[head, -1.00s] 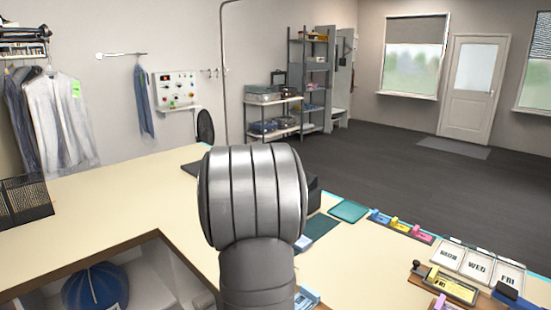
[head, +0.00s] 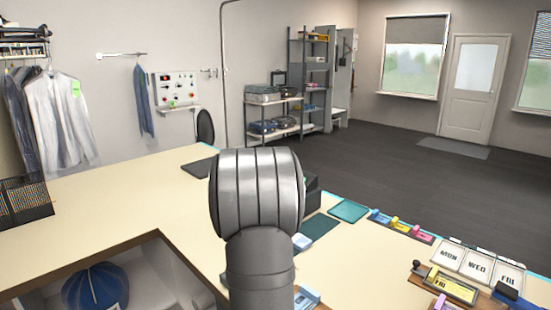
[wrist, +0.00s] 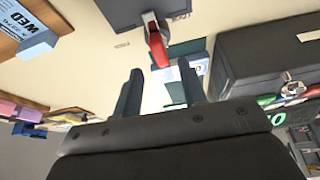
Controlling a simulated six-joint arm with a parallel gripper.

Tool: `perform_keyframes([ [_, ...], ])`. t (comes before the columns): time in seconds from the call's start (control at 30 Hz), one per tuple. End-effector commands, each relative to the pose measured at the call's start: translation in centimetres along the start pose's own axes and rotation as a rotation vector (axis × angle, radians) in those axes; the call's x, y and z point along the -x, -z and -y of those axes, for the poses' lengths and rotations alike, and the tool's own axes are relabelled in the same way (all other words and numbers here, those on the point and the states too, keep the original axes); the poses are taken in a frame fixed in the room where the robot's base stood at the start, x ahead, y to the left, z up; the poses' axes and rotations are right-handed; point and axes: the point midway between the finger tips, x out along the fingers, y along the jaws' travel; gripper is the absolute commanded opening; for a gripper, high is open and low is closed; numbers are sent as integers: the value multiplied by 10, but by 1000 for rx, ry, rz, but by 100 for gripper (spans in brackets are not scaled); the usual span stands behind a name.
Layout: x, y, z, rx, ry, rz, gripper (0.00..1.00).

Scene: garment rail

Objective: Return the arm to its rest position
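My arm stands in the lower middle of the head view, where its grey rounded link hides the gripper. In the wrist view my gripper (wrist: 160,68) shows two dark fingers spread apart, with nothing held between them. A red-tipped part (wrist: 158,50) on a grey holder shows beyond the fingertips; I cannot tell what it is. The cream counter (head: 120,205) lies below and around the arm.
A black latched box (wrist: 270,60) is at the right of the wrist view. A WED card (head: 479,263), a stamp (head: 418,268) and coloured clips (head: 398,224) line the counter's right side. Garments (head: 58,115) hang at the left. The counter's left part is largely clear.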

Motion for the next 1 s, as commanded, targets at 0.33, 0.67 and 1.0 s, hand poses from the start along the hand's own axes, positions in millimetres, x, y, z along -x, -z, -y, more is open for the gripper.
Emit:
perform_keyframes([
  [0.33,-44,0,-1,78,34,0,38],
  [0.67,-44,0,-3,275,115,0,38],
  [1.0,-44,1,-4,454,189,0,38],
])
